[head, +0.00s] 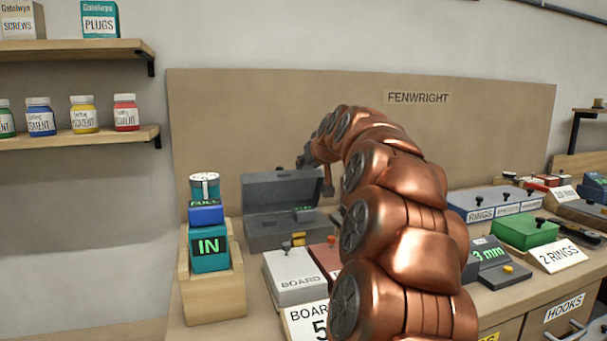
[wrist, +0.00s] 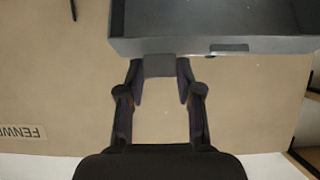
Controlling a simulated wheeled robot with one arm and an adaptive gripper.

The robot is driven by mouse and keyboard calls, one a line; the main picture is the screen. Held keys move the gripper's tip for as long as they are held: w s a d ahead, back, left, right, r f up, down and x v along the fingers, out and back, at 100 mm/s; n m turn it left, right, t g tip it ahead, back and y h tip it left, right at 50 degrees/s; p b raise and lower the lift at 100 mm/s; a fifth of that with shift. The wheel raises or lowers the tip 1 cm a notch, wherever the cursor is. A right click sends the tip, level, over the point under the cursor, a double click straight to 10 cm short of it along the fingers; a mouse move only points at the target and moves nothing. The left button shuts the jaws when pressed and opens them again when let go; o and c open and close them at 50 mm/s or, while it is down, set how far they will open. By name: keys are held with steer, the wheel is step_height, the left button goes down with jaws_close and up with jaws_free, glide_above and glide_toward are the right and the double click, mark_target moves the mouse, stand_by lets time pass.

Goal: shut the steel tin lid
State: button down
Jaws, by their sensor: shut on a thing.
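The steel tin (head: 272,236) is a dark grey box on the bench, left of my arm. Its lid (head: 272,193) stands raised at the back, so the tin is open. In the wrist view the lid (wrist: 215,46) shows as a dark slab across the top, with a small grey tab (wrist: 160,66) at its edge. My gripper (wrist: 160,72) has one finger on each side of this tab and is shut on it. In the head view my gripper (head: 322,178) is at the lid's upper right, partly hidden by my arm.
A wooden stand (head: 214,292) with a teal IN block (head: 210,250) is left of the tin. A white BOARD box (head: 295,277) sits in front. A green box (head: 525,232) and the 3 mm block (head: 487,259) are at right. A brown backboard (head: 240,120) rises behind.

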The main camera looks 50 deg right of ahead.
steer(key=shift+s+a+f+t+h+b, duration=0.25)
steer(key=shift+s+a+f+t+b, duration=0.2)
steer(key=shift+b, duration=0.3)
steer(key=shift+s+a+f+t+h+b, duration=0.25)
steer(key=shift+s+a+b, duration=0.1)
steer(key=shift+s+b, duration=0.3)
steer(key=shift+s+a+f+t+b, duration=0.2)
steer(key=shift+s+t+b, duration=0.1)
steer(key=shift+b, duration=0.3)
steer(key=shift+s+a+f+b, duration=0.4)
steer(key=shift+s+f+b, duration=0.2)
steer(key=shift+b, duration=0.2)
steer(key=shift+s+a+f+b, duration=0.4)
steer(key=shift+s+f+b, duration=0.2)
steer(key=shift+f, duration=0.05)
steer(key=shift+s+a+f+b, duration=0.35)
steer(key=shift+s+f+b, duration=0.2)
steer(key=shift+f+b, duration=0.1)
steer(key=c, duration=0.8)
jaws_free()
steer(key=shift+o, duration=0.2)
steer(key=shift+r, duration=0.25)
step_height(320, 180, up, 10)
